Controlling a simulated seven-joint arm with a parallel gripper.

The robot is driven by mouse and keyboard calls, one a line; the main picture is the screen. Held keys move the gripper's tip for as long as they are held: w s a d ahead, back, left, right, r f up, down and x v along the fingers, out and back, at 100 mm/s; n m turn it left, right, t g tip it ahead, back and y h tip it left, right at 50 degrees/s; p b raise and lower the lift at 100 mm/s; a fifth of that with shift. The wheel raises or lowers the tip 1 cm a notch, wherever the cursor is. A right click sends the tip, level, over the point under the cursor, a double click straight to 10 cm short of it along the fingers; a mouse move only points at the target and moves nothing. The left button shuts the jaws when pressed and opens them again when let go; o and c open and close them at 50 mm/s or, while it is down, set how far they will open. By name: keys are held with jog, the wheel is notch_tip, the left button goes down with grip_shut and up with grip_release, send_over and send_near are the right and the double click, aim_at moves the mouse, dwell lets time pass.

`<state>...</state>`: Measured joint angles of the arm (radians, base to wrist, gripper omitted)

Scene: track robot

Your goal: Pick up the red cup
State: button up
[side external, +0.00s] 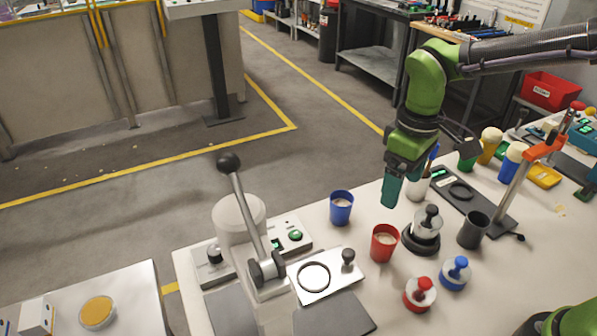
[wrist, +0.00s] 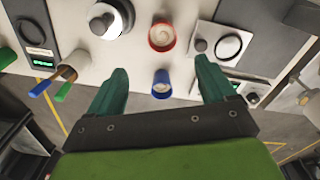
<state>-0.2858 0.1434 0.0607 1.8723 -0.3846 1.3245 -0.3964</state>
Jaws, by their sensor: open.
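The red cup (side external: 383,243) stands upright on the white table with pale contents, just right of the blue cup (side external: 341,208) in the side view. In the wrist view the red cup (wrist: 162,36) is at the top middle, beyond the fingertips, and the blue cup (wrist: 161,83) is nearer, in line with the gap between the fingers. My gripper (side external: 390,192) hangs above the table, higher than the cups and apart from them. In the wrist view my gripper (wrist: 160,82) has its two green fingers spread wide with nothing held between them.
A metal stamp-like tool on a dark base (side external: 425,232) stands close right of the red cup. Red (side external: 420,293) and blue (side external: 456,272) knobbed pieces lie in front. A lever press (side external: 262,270) stands left. A dark cup (side external: 473,230) and a white pen cup (side external: 418,186) are nearby.

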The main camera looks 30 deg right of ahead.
send_over(384, 241)
jog(key=s+a, duration=0.1)
jog(key=s, duration=0.1)
notch_tip(384, 241, down, 11)
jog(key=shift+w, duration=0.1)
jog(key=shift+w+a+f, duration=0.1)
jog(key=shift+a+f, duration=0.05)
jog(key=shift+f, duration=1.3)
jog(key=shift+w+a+f, duration=0.1)
jog(key=shift+a+f, duration=0.05)
jog(key=shift+f, duration=1.3)
jog(key=shift+c, duration=0.5)
jog(key=c, duration=1)
jog(key=shift+r, duration=0.15)
